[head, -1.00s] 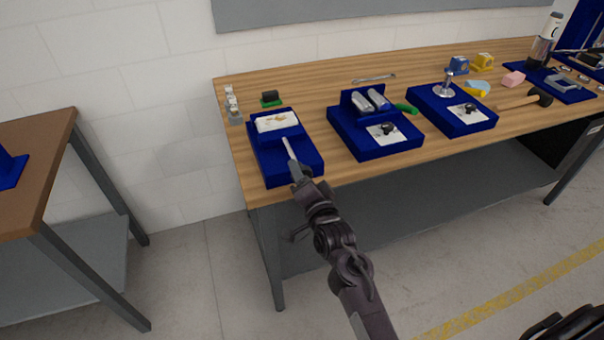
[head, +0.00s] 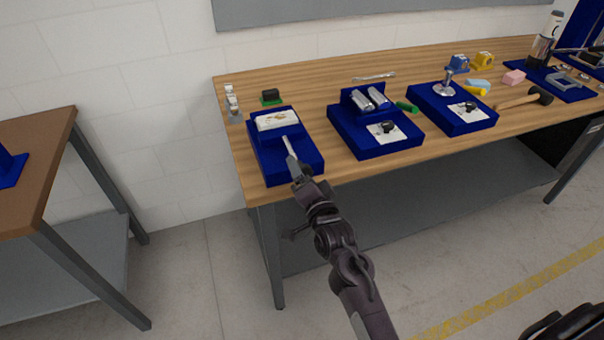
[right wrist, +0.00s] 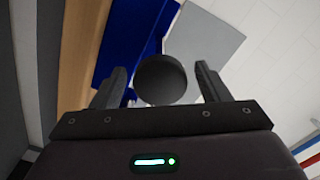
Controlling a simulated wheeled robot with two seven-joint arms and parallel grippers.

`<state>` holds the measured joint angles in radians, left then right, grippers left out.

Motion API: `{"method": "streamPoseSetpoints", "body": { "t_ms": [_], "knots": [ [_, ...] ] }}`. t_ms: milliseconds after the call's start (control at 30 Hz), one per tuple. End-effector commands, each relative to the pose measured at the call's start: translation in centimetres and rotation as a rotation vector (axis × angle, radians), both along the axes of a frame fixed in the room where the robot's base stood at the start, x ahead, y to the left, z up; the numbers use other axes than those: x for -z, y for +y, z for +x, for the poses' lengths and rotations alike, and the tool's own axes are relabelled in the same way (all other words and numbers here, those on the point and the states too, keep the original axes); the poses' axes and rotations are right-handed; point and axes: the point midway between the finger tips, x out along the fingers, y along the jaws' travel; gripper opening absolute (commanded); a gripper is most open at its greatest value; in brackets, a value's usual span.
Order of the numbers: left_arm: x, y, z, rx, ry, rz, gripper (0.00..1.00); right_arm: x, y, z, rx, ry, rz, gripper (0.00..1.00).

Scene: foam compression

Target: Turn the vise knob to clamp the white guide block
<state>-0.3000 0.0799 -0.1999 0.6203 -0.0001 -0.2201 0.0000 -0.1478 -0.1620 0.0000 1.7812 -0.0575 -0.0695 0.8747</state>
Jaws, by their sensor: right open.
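The white guide block (head: 277,120) lies at the far end of the blue vise (head: 268,161) at the left of the table in the head view. A thin light-grey part (head: 288,146) runs from near the block toward my right gripper (head: 298,174), which is at the near end of the vise. In the right wrist view the dark round knob (right wrist: 160,80) sits between the two open fingers of my right gripper (right wrist: 160,90). Gaps show on both sides of the knob. In the head view the knob is hidden by the gripper. My left gripper is not seen.
A blue fixture with silver cylinders (head: 370,99) stands right of the vise, with a green piece (head: 407,106) beside it. Another blue fixture (head: 452,117) is farther right, near a hammer (head: 540,96). A small green-and-black item (head: 271,97) lies behind the vise.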

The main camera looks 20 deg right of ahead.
Motion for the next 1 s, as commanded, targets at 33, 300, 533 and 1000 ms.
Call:
{"method": "streamPoseSetpoints", "body": {
  "t_ms": [33,300,533,1000],
  "knots": [
    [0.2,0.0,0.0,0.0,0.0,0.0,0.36,0.2,0.0,-0.5,0.0,0.001,0.0,0.69],
    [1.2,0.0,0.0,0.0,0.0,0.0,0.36,0.4,-0.1,-4.9,0.0,0.004,0.001,0.69],
    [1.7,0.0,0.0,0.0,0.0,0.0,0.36,0.2,-0.2,-7.3,0.0,0.004,0.001,0.69],
    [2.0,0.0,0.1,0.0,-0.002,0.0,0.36,0.4,-1.1,-7.9,0.023,0.007,-0.052,0.66]
  ]
}}
